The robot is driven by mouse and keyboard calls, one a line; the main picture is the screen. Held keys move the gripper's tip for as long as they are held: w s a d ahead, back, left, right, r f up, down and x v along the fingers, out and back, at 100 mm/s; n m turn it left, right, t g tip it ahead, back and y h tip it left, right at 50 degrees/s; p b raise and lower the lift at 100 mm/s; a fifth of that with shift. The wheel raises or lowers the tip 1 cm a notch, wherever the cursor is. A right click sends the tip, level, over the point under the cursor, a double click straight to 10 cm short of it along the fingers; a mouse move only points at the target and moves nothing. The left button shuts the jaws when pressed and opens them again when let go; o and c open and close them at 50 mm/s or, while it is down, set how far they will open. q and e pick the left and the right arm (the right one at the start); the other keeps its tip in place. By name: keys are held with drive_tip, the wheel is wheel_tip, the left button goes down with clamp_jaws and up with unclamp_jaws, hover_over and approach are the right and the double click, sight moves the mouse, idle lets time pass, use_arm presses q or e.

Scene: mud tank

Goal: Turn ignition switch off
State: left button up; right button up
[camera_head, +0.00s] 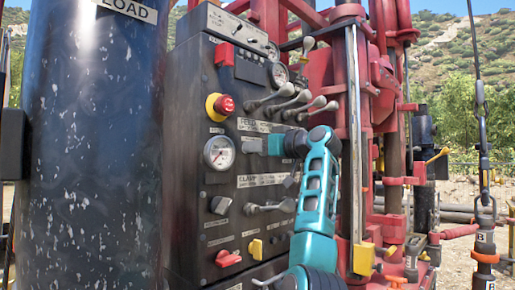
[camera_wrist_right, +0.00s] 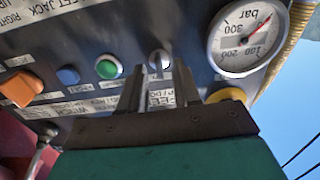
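A small silver round switch (camera_wrist_right: 159,60), which looks like the ignition switch, sits on the dark panel in the right wrist view, in line with a green button. My right gripper (camera_wrist_right: 157,88) is open there, with its two dark fingers apart and pointing at the panel. The switch shows just beyond the gap between the fingertips. Touch cannot be told. In the head view my right gripper (camera_head: 255,146) is close to the panel face, right of the white gauge (camera_head: 219,152). The switch cannot be made out there. My left gripper is in neither view.
The control panel (camera_head: 190,185) carries a red emergency stop (camera_head: 224,104), several levers (camera_head: 285,91), a red knob (camera_head: 228,258) and a yellow knob (camera_head: 255,249). In the wrist view a green button (camera_wrist_right: 108,67), blue button (camera_wrist_right: 68,75) and orange switch (camera_wrist_right: 21,89) lie left.

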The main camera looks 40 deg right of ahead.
use_arm(q)
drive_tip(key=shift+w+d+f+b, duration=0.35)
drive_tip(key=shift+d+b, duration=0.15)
drive_tip(key=shift+b, duration=0.65)
use_arm(e)
drive_tip(key=s+d, duration=0.1)
drive_tip(key=s, duration=1.2)
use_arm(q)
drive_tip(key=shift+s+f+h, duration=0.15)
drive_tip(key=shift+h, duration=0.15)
